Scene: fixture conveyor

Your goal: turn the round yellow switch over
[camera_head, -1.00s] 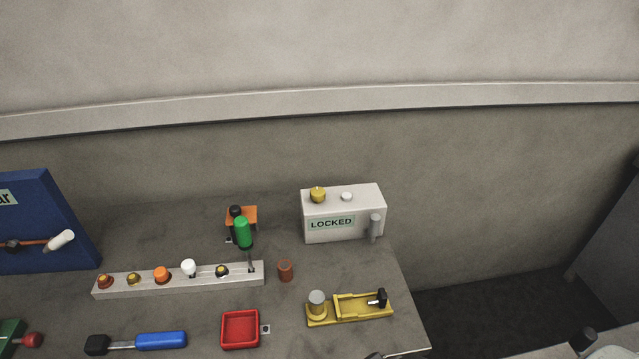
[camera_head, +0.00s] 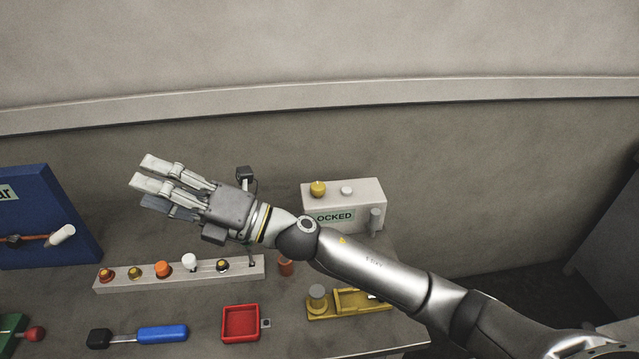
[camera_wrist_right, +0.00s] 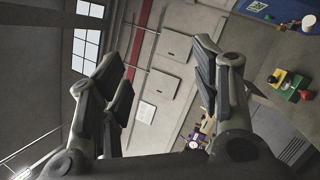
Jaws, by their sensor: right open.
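A round yellow knob (camera_head: 318,188) sits on top of the white box (camera_head: 356,192) labelled LOCKED, beside a white knob. Another small yellow knob (camera_head: 135,272) is in the pale strip (camera_head: 185,279) on the table. I cannot tell which is meant by the switch. My right gripper (camera_head: 150,183) is open and empty, above and behind the strip, fingers pointing left, apart from both yellow knobs. Its spread fingers also show in the right wrist view (camera_wrist_right: 160,85), with no yellow switch between them. My right forearm passes in front of the LOCKED box. My left gripper is out of view.
A blue panel (camera_head: 35,205) with a white-tipped lever stands at the left. A red tray (camera_head: 241,338), a blue-handled tool (camera_head: 162,335) and a yellow clamp fixture (camera_head: 350,312) lie near the front. The wall is behind the table.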

